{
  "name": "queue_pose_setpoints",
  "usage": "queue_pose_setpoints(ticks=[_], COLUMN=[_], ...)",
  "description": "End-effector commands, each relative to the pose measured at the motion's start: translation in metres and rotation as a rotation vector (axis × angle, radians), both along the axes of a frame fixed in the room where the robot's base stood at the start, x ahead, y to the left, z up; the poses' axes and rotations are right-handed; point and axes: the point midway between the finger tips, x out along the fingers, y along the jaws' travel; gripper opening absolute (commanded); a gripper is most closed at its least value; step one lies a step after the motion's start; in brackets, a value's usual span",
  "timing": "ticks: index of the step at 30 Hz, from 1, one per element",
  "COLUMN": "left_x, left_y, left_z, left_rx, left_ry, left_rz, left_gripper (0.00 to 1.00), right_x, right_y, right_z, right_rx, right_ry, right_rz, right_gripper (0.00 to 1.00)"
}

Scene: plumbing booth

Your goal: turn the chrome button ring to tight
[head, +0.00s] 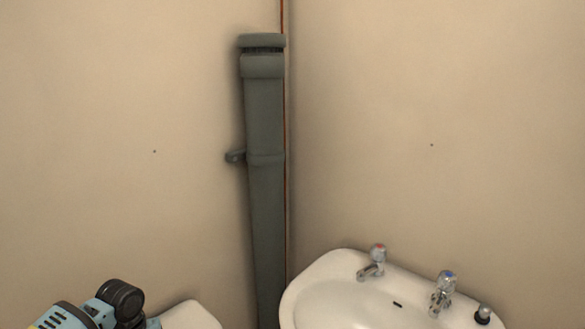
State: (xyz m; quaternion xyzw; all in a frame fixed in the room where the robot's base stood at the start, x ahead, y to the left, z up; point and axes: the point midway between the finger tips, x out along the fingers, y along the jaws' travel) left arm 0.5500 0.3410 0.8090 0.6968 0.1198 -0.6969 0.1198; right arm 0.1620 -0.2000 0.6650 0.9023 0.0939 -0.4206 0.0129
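I cannot make out the chrome button ring in the head view. A white rounded edge (191,316) shows at the bottom, left of the grey pipe; most of it is cut off, and I cannot tell what it belongs to. No gripper fingers show in the picture, neither left nor right.
A white washbasin (338,267) stands at the lower right. A thick grey pipe (265,190) runs up the corner between bare beige walls.

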Motion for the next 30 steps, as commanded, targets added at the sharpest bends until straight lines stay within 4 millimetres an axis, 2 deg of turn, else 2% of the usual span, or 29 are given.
queue_pose_setpoints(ticks=[16,30], left_x=[0.0043,0.0062], left_y=[0.004,0.0068], left_z=[0.0,0.0011], left_rx=[0.0,0.001], left_ry=[0.0,-0.003], left_rz=[0.001,0.001], left_gripper=[0.0,0.0], right_x=[-0.0054,-0.0023], right_y=[-0.0005,0.0003], right_z=[-0.0032,0.0004], right_rx=[-0.001,0.001], right_ry=[0.012,0.003], right_rz=[0.001,-0.002], right_gripper=[0.98,0.98])
